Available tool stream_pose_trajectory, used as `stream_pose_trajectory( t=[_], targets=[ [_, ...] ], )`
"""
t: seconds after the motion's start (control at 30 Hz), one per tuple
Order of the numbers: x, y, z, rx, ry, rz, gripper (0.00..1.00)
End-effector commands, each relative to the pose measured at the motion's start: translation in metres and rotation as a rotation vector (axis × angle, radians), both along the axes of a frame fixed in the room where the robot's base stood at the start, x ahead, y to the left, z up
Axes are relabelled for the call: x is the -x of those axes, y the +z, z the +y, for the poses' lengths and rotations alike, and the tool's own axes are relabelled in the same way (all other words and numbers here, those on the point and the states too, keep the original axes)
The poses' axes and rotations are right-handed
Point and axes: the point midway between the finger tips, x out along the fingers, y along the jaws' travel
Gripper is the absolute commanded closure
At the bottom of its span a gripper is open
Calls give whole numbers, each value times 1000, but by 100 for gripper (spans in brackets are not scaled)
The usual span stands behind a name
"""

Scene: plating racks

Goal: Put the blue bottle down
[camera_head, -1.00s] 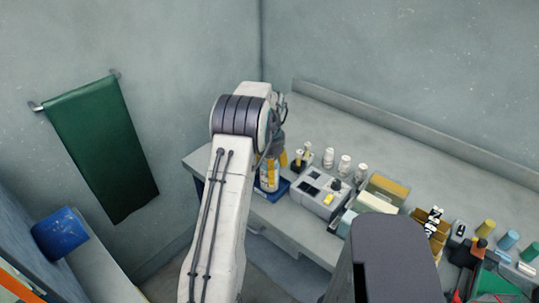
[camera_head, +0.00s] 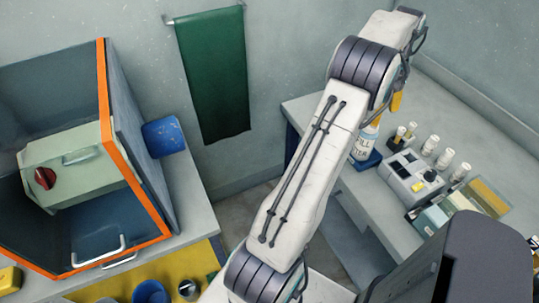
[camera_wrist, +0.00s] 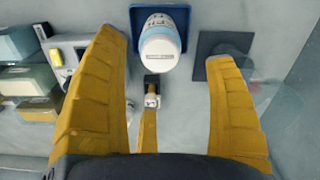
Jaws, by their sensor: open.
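The blue bottle (camera_wrist: 160,42), with a white cap and a pale label, stands in a small blue tray (camera_wrist: 181,17) in the wrist view. In the head view the bottle (camera_head: 364,143) is partly hidden by my arm, and the blue tray (camera_head: 371,162) shows at the bench's left end. My gripper (camera_wrist: 166,54) is open, its yellow fingers apart and holding nothing. The bottle is beyond the fingertips, in line with the gap between them. In the head view one yellow finger (camera_head: 397,101) shows above and beside the bottle.
A grey device (camera_head: 409,177) and several white-capped vials (camera_head: 430,145) stand right of the bottle. A dark square plate (camera_wrist: 225,42) lies right of the tray in the wrist view. An orange-edged cabinet (camera_head: 102,110) stands at left. A green towel (camera_head: 212,75) hangs on the wall.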

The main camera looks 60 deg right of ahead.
Motion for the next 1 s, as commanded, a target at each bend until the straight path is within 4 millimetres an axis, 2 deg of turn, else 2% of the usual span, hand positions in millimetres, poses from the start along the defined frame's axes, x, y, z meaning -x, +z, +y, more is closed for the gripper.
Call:
stream_pose_trajectory(
  t=[0.17, 0.27, 0.37, 0.47, 0.5, 0.57, 0.6, 0.67, 0.7, 0.83, 0.9, 1.0],
  targets=[
    [-2, 1, 0, 1, 4, 0, 22],
    [-18, 7, 4, 8, 40, 0, 22],
    [-55, 21, 16, 27, 125, 0, 22],
    [-110, 40, 43, 54, 262, -3, 22],
    [-135, 49, 59, 66, 329, -5, 22],
    [-170, 61, 88, 88, 434, -10, 22],
    [-191, 68, 109, 102, 506, -14, 22],
    [-219, 77, 144, 123, 614, -23, 22],
    [-235, 82, 167, 136, 684, -29, 22],
    [-269, 94, 249, 182, 916, -55, 22],
    [-277, 96, 293, 206, 1041, -72, 22],
    [-277, 95, 353, 238, 1215, -101, 22]
  ],
)
